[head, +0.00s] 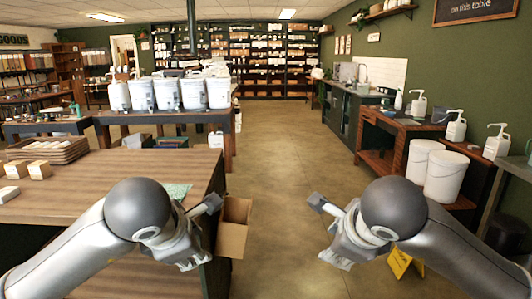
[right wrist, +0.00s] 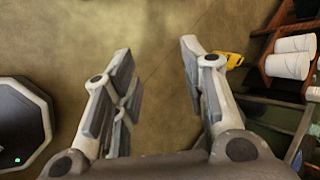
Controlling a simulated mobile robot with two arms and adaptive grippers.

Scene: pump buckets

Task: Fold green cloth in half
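A green patterned cloth (head: 176,190) lies near the right edge of the wooden table (head: 85,205) in the head view. My left arm hides part of it, so its full outline and whether it is folded cannot be told. My left gripper (head: 206,232) is open and appears empty, by the table's right edge and nearer to me than the cloth. My right gripper (head: 326,230) is open and empty over the aisle floor, well to the right of the cloth. In the right wrist view its two fingers (right wrist: 160,95) stand apart with only floor between them.
An open cardboard box (head: 234,226) is beside the table's right side. Trays (head: 48,149) and small boxes (head: 39,170) sit on the table's left. White buckets (head: 446,177) stand right, above a yellow floor object (head: 402,262). The central aisle is clear.

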